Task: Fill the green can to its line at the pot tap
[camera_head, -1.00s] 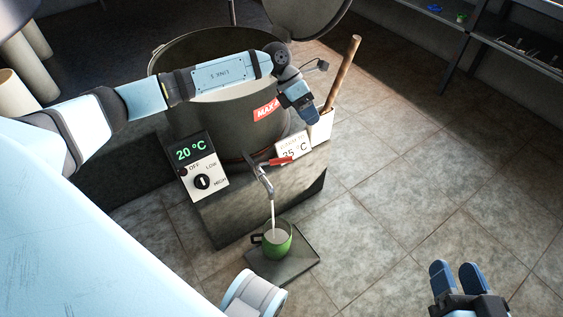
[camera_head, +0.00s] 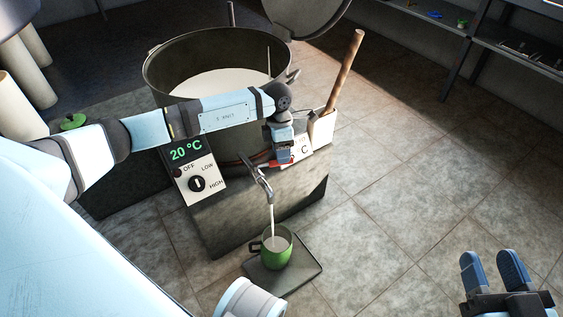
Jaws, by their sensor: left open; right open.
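The green can (camera_head: 275,259) stands upright on a dark square plate (camera_head: 300,279) on the floor, its handle towards the left. A white stream runs from the pot tap (camera_head: 264,185) into it, and pale liquid shows inside. I cannot make out its line. The tap's red lever (camera_head: 272,164) points to the right. My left gripper (camera_head: 283,157) is at the lever's outer end, partly hiding it; I cannot tell whether they touch. My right gripper (camera_head: 493,268) is open and empty at the lower right, well away from the can.
The large pot (camera_head: 160,88) holds white liquid and stands on a grey block. A control panel (camera_head: 194,168) reads 20 °C. A white holder (camera_head: 322,128) with a wooden stick (camera_head: 345,70) is right of the pot. Open tiled floor lies to the right.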

